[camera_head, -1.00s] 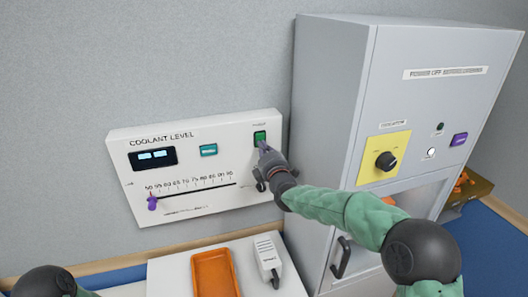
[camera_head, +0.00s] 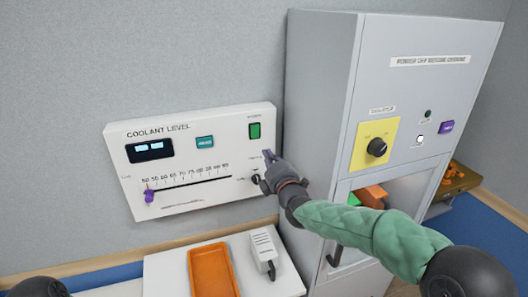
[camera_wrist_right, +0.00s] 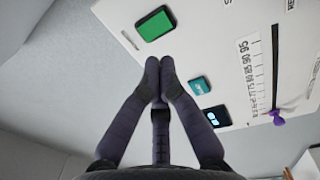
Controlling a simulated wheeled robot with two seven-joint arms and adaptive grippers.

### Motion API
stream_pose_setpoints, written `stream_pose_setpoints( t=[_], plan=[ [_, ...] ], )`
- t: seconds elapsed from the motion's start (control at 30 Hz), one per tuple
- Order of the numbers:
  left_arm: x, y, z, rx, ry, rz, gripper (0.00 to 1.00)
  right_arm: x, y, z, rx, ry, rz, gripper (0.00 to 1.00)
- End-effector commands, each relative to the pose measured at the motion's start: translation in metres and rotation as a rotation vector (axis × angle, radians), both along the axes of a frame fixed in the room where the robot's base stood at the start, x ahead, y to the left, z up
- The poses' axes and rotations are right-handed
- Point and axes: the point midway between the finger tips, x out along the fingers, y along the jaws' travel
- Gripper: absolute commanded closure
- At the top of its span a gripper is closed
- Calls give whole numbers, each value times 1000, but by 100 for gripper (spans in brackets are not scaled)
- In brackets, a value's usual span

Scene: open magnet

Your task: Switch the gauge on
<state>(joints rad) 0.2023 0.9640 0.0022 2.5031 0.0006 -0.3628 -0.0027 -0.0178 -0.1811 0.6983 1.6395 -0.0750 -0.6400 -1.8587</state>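The gauge (camera_head: 180,195) is a white "COOLANT LEVEL" panel against the wall. Its small dark display (camera_head: 150,149) shows pale blue lit digits. A green power switch (camera_head: 254,131) sits at its upper right and shows large in the right wrist view (camera_wrist_right: 155,24). A teal button (camera_head: 205,142) and a purple slider knob (camera_head: 149,196), at the low end of the scale, are also on it. My right gripper (camera_head: 268,155) is shut and empty, its fingertips below the green switch and apart from it. My left gripper is out of view.
A grey cabinet (camera_head: 322,120) stands close on the right, with a black dial (camera_head: 377,147) and a purple button (camera_head: 447,127). An orange tray (camera_head: 212,272) and a white handheld device (camera_head: 264,252) lie on the white surface below the gauge.

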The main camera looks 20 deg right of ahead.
Motion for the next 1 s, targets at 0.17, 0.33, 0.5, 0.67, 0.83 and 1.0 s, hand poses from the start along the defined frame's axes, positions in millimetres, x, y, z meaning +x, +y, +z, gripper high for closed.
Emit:
stream_pose_setpoints(
  t=[0.17, 0.33, 0.5, 0.67, 0.83, 1.0],
  plan=[
    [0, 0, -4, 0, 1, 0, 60, -23, -1, -3, 0, 1, 0, 100],
    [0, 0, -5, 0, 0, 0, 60, -35, -1, -5, 0, 2, 1, 100],
    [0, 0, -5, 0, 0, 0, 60, -38, -1, -5, 0, 1, 1, 100],
    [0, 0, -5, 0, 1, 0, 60, -38, -1, -5, 0, 1, 1, 100],
    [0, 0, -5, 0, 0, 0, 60, -38, -1, -5, 0, 1, 1, 100],
    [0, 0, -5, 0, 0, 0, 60, -35, 1, -23, 37, 42, 8, 100]
  ],
)
